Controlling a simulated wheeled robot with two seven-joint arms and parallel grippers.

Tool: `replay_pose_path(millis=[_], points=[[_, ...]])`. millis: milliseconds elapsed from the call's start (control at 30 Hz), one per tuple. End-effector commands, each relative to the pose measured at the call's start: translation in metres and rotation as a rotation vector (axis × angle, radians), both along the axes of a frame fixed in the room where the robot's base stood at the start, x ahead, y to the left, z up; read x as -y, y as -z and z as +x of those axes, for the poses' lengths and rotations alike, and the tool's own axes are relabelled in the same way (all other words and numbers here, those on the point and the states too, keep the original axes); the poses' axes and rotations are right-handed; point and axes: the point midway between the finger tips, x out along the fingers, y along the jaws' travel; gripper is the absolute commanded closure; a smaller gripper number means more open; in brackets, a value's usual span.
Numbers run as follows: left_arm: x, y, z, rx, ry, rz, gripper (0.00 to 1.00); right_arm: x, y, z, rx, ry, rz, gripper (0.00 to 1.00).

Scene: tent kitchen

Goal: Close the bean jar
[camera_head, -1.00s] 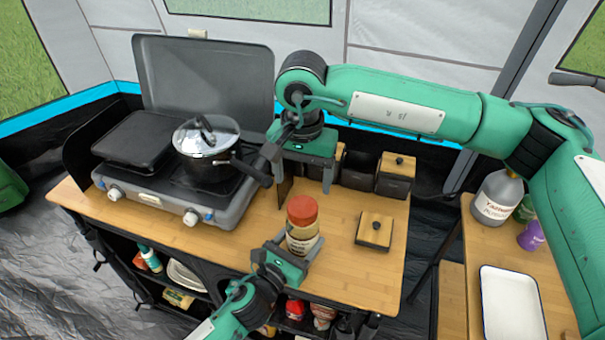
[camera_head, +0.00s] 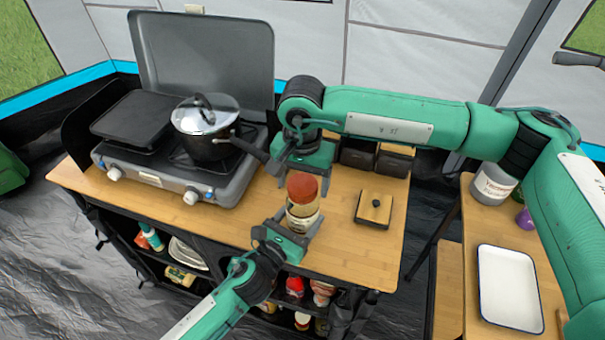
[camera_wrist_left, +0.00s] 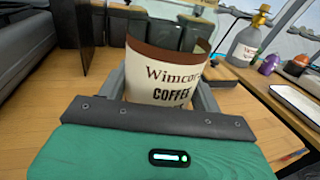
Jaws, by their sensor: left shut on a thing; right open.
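The jar (camera_head: 301,217) stands on the wooden counter with a red-brown cap (camera_head: 302,186) at its top. I cannot tell how firmly the cap sits. In the left wrist view the jar (camera_wrist_left: 170,80) shows a cream label reading "COFFEE" with a brown band. My left gripper (camera_head: 293,235) is shut on the jar's body from the front, one finger on each side. My right gripper (camera_head: 304,174) is open and points down just above the cap, its fingers at either side of it. Whether they touch it is unclear.
Dark canisters (camera_head: 393,161) stand behind. A stove (camera_head: 170,177) with a pot (camera_head: 206,146) is at left. A white tray (camera_head: 509,287) lies on the right table.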

Motion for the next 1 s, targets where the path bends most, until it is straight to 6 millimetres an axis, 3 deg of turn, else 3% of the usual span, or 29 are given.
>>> replay_pose_path(millis=[167, 400, 667, 1000], points=[[0.0001, -0.0001, 0.0001, 0.0, 0.0, 0.0, 0.99, 0.0001, -0.0002, 0.0001, 0.0, 0.0, 0.0, 0.27], [0.0001, -0.0002, 0.0001, 0.0, 0.0, 0.0, 0.99, 0.0001, -0.0004, 0.0001, 0.0, 0.0, 0.0, 0.7], [0.0, -0.0002, 0.0001, 0.0, 0.0, 0.0, 0.99, 0.0, -0.0004, 0.0, 0.0, 0.071, 0.0, 0.71], [0.0, -0.0002, 0.0001, 0.0, 0.0, 0.0, 0.99, 0.0001, -0.0002, 0.0, 0.0, 0.584, -0.001, 0.71]])
